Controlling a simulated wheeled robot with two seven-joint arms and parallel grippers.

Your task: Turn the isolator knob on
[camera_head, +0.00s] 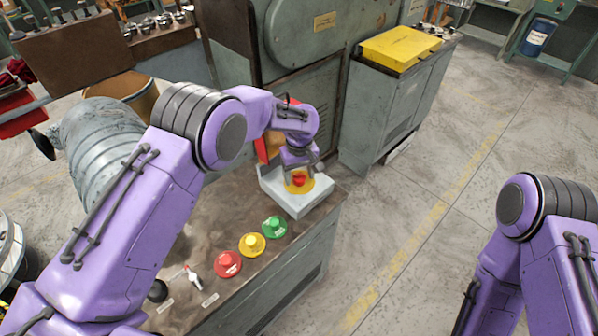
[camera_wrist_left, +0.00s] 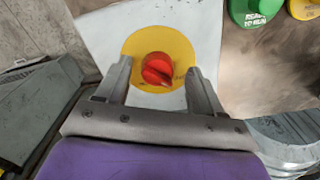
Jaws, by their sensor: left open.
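The isolator knob (camera_head: 299,180) is red on a yellow round plate, set on a pale grey box (camera_head: 303,203) at the far end of the control bench. In the left wrist view the red knob (camera_wrist_left: 157,69) sits between the fingers, with its grip ridge lying roughly sideways. Its yellow plate (camera_wrist_left: 150,38) surrounds it. My left gripper (camera_head: 298,177) is above the knob, pointing down. In the left wrist view my left gripper (camera_wrist_left: 156,78) is open, one finger on each side of the knob, with gaps showing. My right gripper is out of view; only the arm shows.
On the bench (camera_head: 212,280) are a green button (camera_head: 274,227), a yellow button (camera_head: 252,244), a red button (camera_head: 228,264) and a small lever (camera_head: 193,279). A grey cabinet (camera_head: 385,110) with a yellow top stands behind. Floor to the right is clear.

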